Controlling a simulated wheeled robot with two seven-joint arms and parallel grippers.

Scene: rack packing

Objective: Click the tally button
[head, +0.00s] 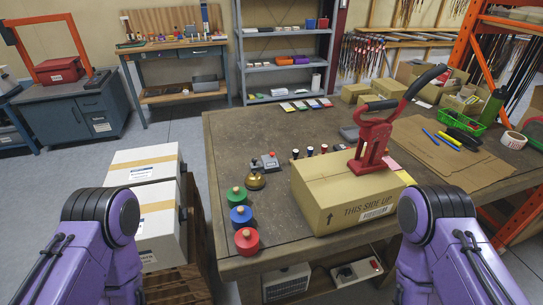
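Only purple and black links of my two arms show, at the lower left and lower right. Neither gripper is in view, so their state and their place relative to the button are hidden.
Green, blue and red knobbed cylinders (241,217) line the table's left edge. Small dark pegs with coloured tops (310,151) stand behind the box. White cartons (144,165) are stacked left of the worktable (235,130).

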